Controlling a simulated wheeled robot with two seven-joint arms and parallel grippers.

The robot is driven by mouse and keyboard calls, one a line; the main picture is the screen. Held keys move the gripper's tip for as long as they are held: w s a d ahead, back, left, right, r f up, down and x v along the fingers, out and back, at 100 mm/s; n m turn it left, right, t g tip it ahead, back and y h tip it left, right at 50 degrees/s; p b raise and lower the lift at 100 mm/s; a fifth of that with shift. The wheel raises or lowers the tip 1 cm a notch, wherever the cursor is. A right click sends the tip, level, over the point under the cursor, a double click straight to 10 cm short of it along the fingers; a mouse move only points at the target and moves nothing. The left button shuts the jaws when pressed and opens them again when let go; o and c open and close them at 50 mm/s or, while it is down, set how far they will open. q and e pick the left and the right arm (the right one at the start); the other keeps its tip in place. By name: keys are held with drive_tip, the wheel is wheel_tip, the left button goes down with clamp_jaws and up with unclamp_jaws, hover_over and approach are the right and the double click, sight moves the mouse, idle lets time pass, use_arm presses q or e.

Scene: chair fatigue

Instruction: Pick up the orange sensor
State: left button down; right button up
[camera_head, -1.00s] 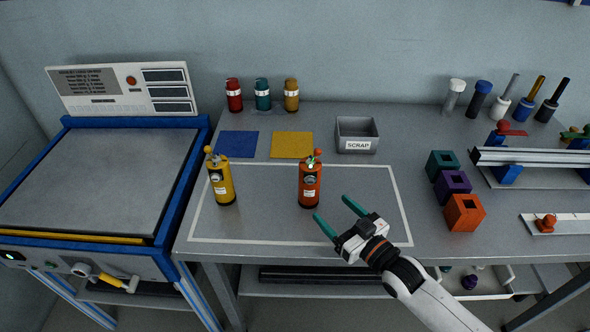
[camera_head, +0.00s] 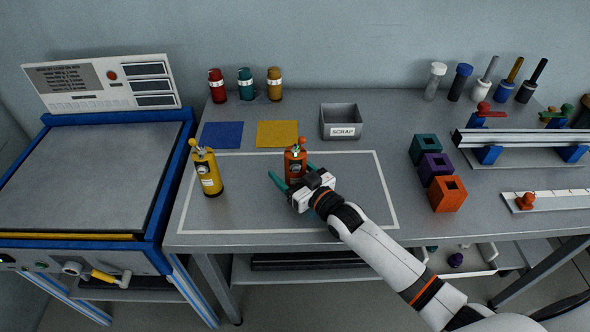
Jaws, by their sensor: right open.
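The orange sensor (camera_head: 294,164) stands upright inside the white outline on the grey table, an orange cylinder with a dark dial and a knob on top. My right gripper (camera_head: 292,180) is open, with its green fingers spread to either side of the sensor's lower body. The gripper hides part of the sensor's base, and I cannot tell whether the fingers touch it. A similar yellow sensor (camera_head: 207,172) stands to the left. My left gripper is not in view.
Behind lie a blue mat (camera_head: 222,135), a yellow mat (camera_head: 277,134) and a grey SCRAP bin (camera_head: 341,131). Teal, purple and orange blocks (camera_head: 447,194) stand to the right, near a metal rail (camera_head: 520,138). The outlined area between the sensors is clear.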

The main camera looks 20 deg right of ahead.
drive_tip(key=shift+r, duration=0.1)
drive_tip(key=c, duration=1.1)
